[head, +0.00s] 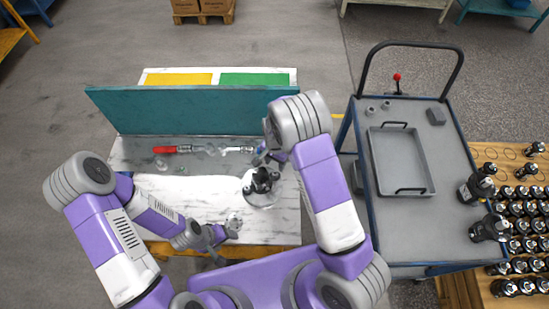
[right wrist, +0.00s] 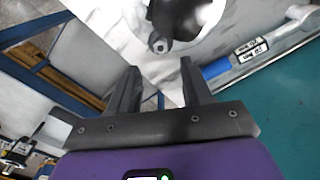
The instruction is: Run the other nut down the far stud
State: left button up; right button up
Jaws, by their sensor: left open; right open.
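The dark hydraulic motor (head: 262,183) stands on a round pale base on the marble-look bench. My right gripper (head: 261,156) is just behind it and partly hidden by my right arm. In the right wrist view the right gripper (right wrist: 160,66) is open, with nothing between its fingers. Just beyond the fingertips is a grey round piece with a dark centre (right wrist: 158,44), beside the dark motor body (right wrist: 180,14). I cannot tell whether this is a nut on a stud or part of the flange. My left gripper (head: 231,228) is open near the bench's front edge, apart from the motor.
A tool with a red handle (head: 170,149) lies along the back of the bench, before a teal panel (head: 180,110). A cart on the right holds a grey tray (head: 430,165), small ring-shaped parts (head: 371,108) and dark fittings. The bench's left part is mostly clear.

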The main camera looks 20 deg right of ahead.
aim_at(275, 173)
notch_tip(275, 173, down, 8)
jog(key=b, duration=0.5)
jog(key=shift+r, duration=0.25)
jog(key=shift+c, duration=0.3)
grip_shut()
jog(key=m, duration=0.5)
jog(key=shift+m+p, duration=0.3)
jog(key=shift+m, duration=0.1)
jog(key=m+p, duration=0.1)
jog(key=m, duration=0.2)
jog(key=shift+m, duration=0.3)
jog(key=shift+f+m, duration=0.1)
jog(key=shift+m, duration=0.8)
jog(key=shift+c, duration=0.9)
grip_release()
